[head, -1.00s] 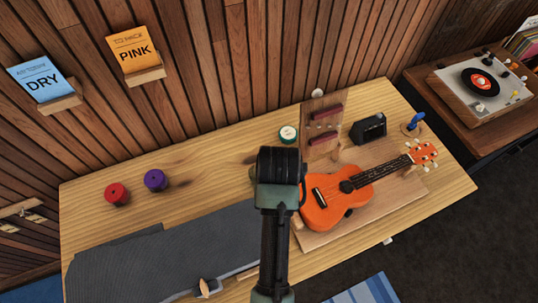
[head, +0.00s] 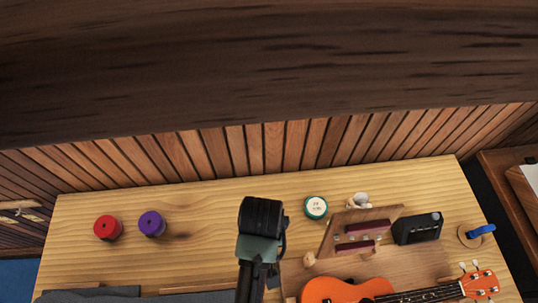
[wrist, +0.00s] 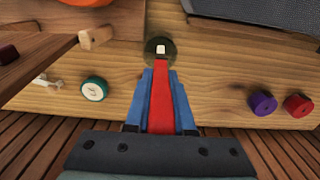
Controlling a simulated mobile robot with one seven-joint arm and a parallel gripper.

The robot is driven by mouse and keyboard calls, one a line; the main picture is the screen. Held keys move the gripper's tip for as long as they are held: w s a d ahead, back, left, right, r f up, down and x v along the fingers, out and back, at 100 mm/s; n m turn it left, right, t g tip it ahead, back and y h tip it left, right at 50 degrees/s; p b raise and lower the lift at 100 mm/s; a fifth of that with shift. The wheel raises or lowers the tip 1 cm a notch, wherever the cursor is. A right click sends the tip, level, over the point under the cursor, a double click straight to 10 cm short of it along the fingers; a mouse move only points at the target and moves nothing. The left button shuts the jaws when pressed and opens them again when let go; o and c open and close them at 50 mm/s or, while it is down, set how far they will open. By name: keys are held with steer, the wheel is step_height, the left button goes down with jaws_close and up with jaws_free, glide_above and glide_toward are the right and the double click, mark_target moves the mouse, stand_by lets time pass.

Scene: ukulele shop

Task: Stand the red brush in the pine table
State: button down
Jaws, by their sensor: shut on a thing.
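My gripper (wrist: 161,75) has blue fingers shut on the long red brush (wrist: 163,100) in the wrist view. The brush points away from the palm, and its pale, squarish far end lies over a dark round spot (wrist: 160,41) on the pine table (wrist: 225,85). I cannot tell whether that end is inside the spot or above it. In the head view my arm hides the gripper and brush; the pine table (head: 200,215) shows around it.
A red pot (head: 108,228) and a purple pot (head: 151,223) stand left. A green-rimmed tin (head: 316,207), a wooden rack (head: 370,223), a black box (head: 418,228), a blue item (head: 481,230) and an orange ukulele (head: 345,291) are right. Bare tabletop lies between.

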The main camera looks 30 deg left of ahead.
steer(key=shift+s+d+f, duration=0.1)
steer(key=shift+s+f, duration=0.05)
steer(key=shift+f, duration=0.5)
steer(key=shift+s+f, duration=0.15)
steer(key=shift+f, duration=0.45)
steer(key=shift+w+f, duration=0.15)
steer(key=shift+f, duration=2.25)
steer(key=shift+f, duration=0.1)
steer(key=c, duration=0.8)
jaws_free()
steer(key=shift+o, duration=0.2)
step_height(320, 180, up, 11)
steer(key=shift+w+f, duration=0.1)
steer(key=shift+r, duration=0.75)
